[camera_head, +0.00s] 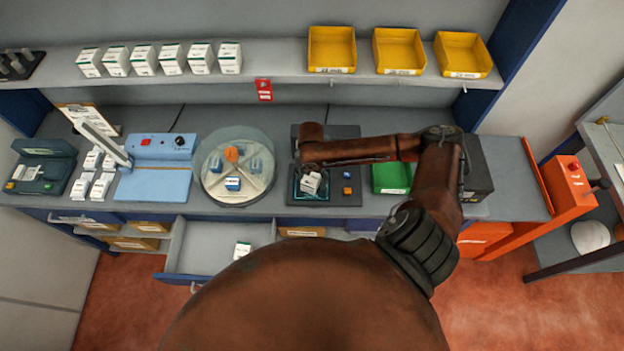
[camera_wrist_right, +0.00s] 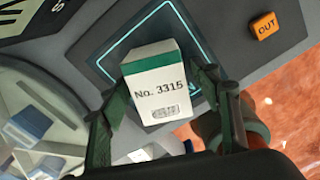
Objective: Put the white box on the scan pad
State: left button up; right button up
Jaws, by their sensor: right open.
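The white box (camera_head: 311,183) with a green band is at the scan pad (camera_head: 299,196), a dark square with a teal outline. In the right wrist view the box (camera_wrist_right: 155,88) reads "No. 3315" and lies over the teal outline (camera_wrist_right: 114,55). It looks tilted in the head view; whether its underside rests fully on the pad is hidden. My right gripper (camera_wrist_right: 164,88) is open, with one finger on each side of the box's lower part. Whether the fingers touch it I cannot tell. My left gripper is not in view.
A round turntable (camera_head: 212,184) stands left of the pad. An orange "OUT" block (camera_head: 347,190) and a green tray (camera_head: 391,177) are to its right. An open drawer (camera_head: 205,262) with another white box (camera_head: 242,250) juts out below. Yellow bins (camera_head: 332,50) line the shelf.

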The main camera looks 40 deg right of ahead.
aim_at(311, 178)
notch_tip(311, 178, up, 12)
jog(key=shift+b, duration=0.3)
dwell(0.3)
